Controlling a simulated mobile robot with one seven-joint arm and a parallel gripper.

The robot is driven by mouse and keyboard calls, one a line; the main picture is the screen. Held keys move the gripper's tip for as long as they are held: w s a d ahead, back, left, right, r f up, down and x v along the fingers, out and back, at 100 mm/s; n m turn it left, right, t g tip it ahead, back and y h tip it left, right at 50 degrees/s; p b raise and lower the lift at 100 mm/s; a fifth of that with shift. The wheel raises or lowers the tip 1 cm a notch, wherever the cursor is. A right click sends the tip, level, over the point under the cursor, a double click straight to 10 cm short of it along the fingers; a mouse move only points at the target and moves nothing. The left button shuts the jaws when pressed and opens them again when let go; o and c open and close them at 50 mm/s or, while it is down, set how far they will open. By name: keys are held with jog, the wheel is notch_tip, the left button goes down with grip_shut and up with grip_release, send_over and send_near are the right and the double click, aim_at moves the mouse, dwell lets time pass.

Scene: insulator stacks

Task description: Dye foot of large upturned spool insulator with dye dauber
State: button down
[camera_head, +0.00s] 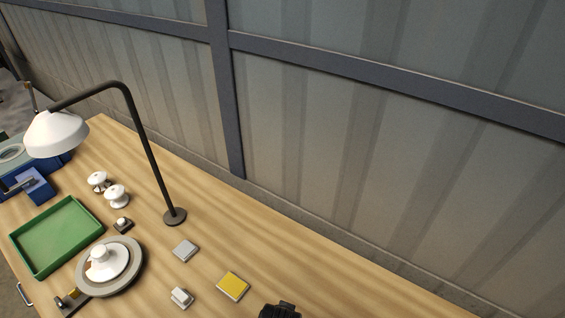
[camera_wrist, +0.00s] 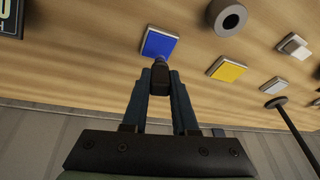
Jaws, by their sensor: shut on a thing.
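A large white spool insulator (camera_head: 103,262) sits on a round grey turntable (camera_head: 136,273) at the lower left of the head view, its narrower end up. My gripper (camera_head: 280,311) shows only as a dark piece at the bottom edge there. The insulator does not show in the wrist view.
A black lamp (camera_head: 147,150) rises behind. A green tray (camera_head: 62,232) and two small white spools (camera_head: 116,195) stand left. A grey hollow cylinder (camera_wrist: 228,17) is near the blue pad.

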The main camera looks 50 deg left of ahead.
jog(key=shift+r+p, duration=1.9)
jog(key=shift+r, duration=0.25)
jog(key=shift+f, duration=0.1)
